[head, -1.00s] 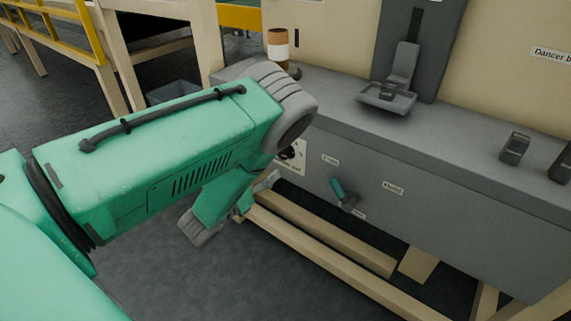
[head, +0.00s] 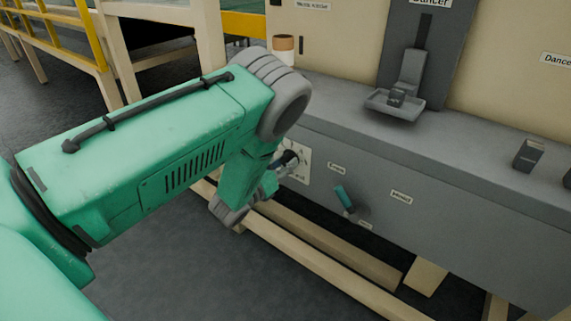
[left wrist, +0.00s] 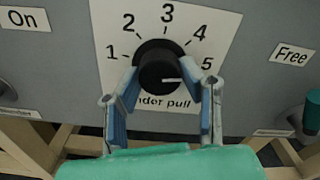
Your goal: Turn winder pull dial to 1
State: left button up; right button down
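The winder pull dial (left wrist: 158,68) is a round black knob on a white plate (left wrist: 120,22) numbered 1 to 5. Its white mark points right, towards the 5 side. In the left wrist view my left gripper (left wrist: 160,85) has its blue-padded fingers apart, one on each side of the knob. I cannot tell whether the pads press on it. The left finger partly covers the "Winder pull" label. In the head view my left gripper (head: 288,160) is at the plate (head: 302,160), and my arm hides most of the dial. My right gripper is not in view.
A teal-handled switch (head: 343,197) sits on the grey panel to the right of the dial, by the "Free" and "Manual" labels. An "On" label (left wrist: 24,18) is to the left. Beige beams (head: 330,250) run below.

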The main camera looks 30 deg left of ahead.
pick_arm(q)
jog(key=shift+a, duration=0.25)
jog(key=shift+c, duration=0.8)
jog(key=shift+d+n, duration=0.3)
jog(key=shift+a+r+n+p, duration=0.1)
jog(key=shift+a+n+p, duration=0.1)
jog(key=shift+n+p, duration=0.7)
jog(key=n+p, duration=0.1)
jog(key=n, duration=0.4)
jog(key=shift+n+p, duration=0.3)
jog(key=shift+n, duration=0.1)
jog(key=n+p, duration=0.1)
jog(key=n, duration=0.3)
jog(key=shift+n+p, duration=0.3)
jog(key=n+p, duration=0.1)
jog(key=n, duration=0.3)
jog(key=shift+n+p, duration=0.3)
jog(key=n+p, duration=0.1)
jog(key=n, duration=0.3)
jog(key=shift+s+n, duration=0.1)
jog(key=shift+n, duration=0.2)
jog(key=n+p, duration=0.1)
jog(key=n, duration=0.6)
jog(key=shift+s+d+f+n, duration=0.1)
jog(key=shift+f+n, duration=0.05)
jog(key=shift+n, duration=0.6)
jog(key=shift+f+n, duration=0.1)
jog(key=shift+n, duration=0.65)
